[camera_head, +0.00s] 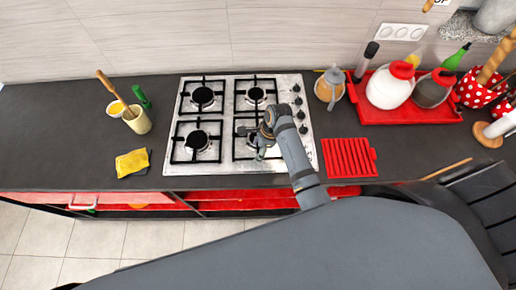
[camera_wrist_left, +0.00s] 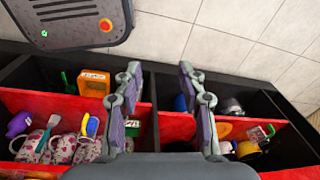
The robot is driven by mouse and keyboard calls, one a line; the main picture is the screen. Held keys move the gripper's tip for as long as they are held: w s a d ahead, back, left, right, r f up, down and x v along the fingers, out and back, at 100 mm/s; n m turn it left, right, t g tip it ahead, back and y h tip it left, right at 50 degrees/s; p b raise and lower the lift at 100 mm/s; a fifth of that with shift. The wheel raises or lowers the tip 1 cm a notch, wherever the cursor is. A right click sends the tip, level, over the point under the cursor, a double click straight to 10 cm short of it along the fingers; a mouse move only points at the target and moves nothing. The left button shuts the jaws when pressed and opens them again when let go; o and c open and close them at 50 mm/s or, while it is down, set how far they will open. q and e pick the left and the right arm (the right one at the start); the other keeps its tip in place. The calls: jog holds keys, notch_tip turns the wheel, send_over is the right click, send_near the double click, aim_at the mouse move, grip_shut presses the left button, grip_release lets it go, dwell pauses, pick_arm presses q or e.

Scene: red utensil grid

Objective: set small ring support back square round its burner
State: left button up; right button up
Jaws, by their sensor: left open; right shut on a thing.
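A steel gas hob (camera_head: 222,160) with black pan supports lies in the dark counter. The front right support (camera_head: 237,152) stands round its burner, partly hidden by my right gripper. My right gripper (camera_head: 260,148) is over that support and shut on a part of it; its fingertips are small and the exact grip is hard to see. Whether this support sits square is not clear. The back right support (camera_head: 255,95) and front left support (camera_head: 197,140) show in full. My left gripper (camera_wrist_left: 160,72) is open and empty in the left wrist view, away from the hob.
A red slotted mat (camera_head: 348,158) lies right of the hob, and a red tray (camera_head: 385,112) with jars stands behind it. A yellow cloth (camera_head: 132,163) and a utensil cup (camera_head: 138,120) are on the left. Below my left gripper are red-walled compartments (camera_wrist_left: 275,150) with mugs and boxes.

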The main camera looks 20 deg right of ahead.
jog(key=shift+s+f, duration=0.2)
jog(key=shift+f, duration=0.05)
jog(key=o, duration=1.5)
pick_arm(q)
jog(key=shift+w, duration=0.65)
pick_arm(e)
jog(key=shift+w, duration=0.15)
jog(key=shift+d+r, duration=0.1)
jog(key=shift+r, duration=0.25)
pick_arm(q)
jog(key=shift+s, duration=0.2)
pick_arm(e)
jog(key=v, duration=1.1)
jog(key=shift+r, duration=0.2)
jog(key=shift+f, duration=0.1)
